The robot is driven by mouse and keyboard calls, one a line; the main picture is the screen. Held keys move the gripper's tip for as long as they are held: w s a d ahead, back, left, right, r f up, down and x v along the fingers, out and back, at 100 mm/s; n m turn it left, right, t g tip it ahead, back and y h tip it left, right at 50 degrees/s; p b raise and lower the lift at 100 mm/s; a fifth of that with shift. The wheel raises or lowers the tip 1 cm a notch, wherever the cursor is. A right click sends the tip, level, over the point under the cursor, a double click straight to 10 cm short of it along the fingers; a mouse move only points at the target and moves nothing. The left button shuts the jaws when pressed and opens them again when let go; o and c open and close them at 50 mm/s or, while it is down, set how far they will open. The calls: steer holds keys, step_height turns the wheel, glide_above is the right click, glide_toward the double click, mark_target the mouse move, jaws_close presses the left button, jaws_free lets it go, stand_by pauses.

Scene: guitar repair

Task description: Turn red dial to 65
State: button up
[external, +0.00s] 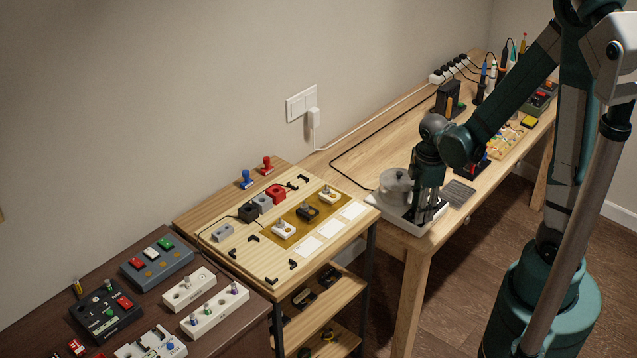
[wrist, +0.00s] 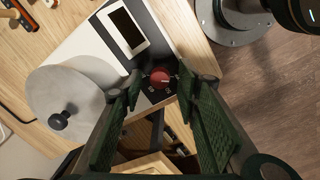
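The red dial (wrist: 160,78) sits on the dark panel of a white appliance, with a small pale mark on its face. No number on a scale is readable. My gripper (wrist: 161,86) is over the dial, with its green padded fingers spread on either side of it and gaps visible between finger and dial. A blank dark display (wrist: 124,27) in a white frame lies on the same panel. In the external view, my gripper (external: 427,210) points down over the appliance's panel, and the dial is hidden there.
A grey lidded pot (external: 396,187) stands on the appliance (external: 387,212), close to my gripper; its black lid knob (wrist: 59,121) shows in the wrist view. A dark textured pad (external: 458,192) lies beside it. The workbench's front edge is near. A lower table with pedals (external: 285,229) stands to the left.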

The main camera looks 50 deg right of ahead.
steer(key=c, duration=0.9)
steer(key=shift+m, duration=0.5)
steer(key=m+b, duration=0.1)
steer(key=m, duration=0.8)
steer(key=shift+m+g+b, duration=0.3)
steer(key=shift+m+b, duration=0.1)
steer(key=m, duration=0.6)
steer(key=shift+w+b, duration=0.1)
steer(key=shift+b, duration=0.2)
steer(key=m, duration=0.7)
steer(key=shift+g, duration=0.4)
